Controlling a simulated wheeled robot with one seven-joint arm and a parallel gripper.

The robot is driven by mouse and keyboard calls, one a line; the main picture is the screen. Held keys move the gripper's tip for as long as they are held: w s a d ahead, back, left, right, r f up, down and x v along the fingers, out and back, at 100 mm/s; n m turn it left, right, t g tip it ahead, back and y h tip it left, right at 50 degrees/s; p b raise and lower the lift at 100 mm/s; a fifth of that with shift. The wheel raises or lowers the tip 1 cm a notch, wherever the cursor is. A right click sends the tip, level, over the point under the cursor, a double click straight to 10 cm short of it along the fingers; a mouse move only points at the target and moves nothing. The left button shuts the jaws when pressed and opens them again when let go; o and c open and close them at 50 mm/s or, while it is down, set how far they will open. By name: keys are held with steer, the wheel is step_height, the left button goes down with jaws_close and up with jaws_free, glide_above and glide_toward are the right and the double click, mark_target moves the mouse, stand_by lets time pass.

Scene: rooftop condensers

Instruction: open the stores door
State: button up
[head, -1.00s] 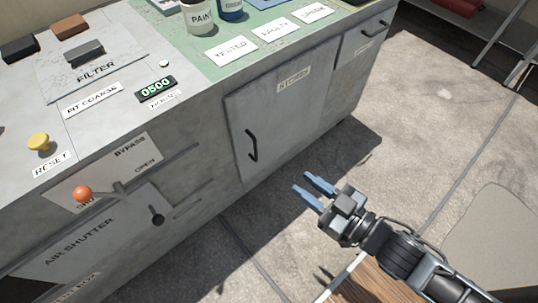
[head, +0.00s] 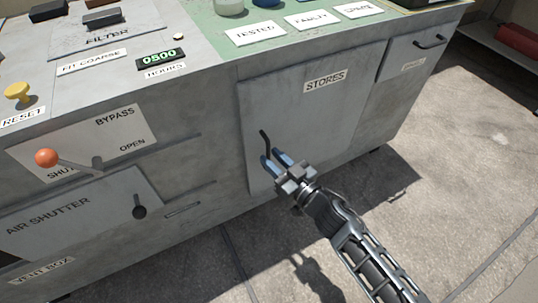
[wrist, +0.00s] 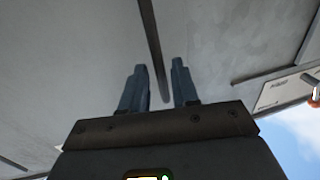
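The stores door (head: 335,115) is a grey panel on the front of the cabinet, labelled STORES (head: 325,82), and it looks shut. Its dark bar handle (head: 265,142) is near the door's left edge, and its lower part is hidden by my gripper in the head view. My gripper (head: 270,160) is at the handle with its two blue fingers apart. In the wrist view the handle (wrist: 151,45) runs down between the open fingers (wrist: 158,85). I cannot tell whether a finger touches it.
A bypass lever with an orange knob (head: 46,158) and an air shutter knob (head: 139,212) are left of the door. A drawer handle (head: 430,42) is at the right. The concrete floor (head: 450,170) in front is clear.

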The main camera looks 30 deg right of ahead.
steer(key=shift+w+a, duration=0.25)
steer(key=shift+w, duration=0.95)
steer(key=shift+c, duration=0.4)
jaws_close()
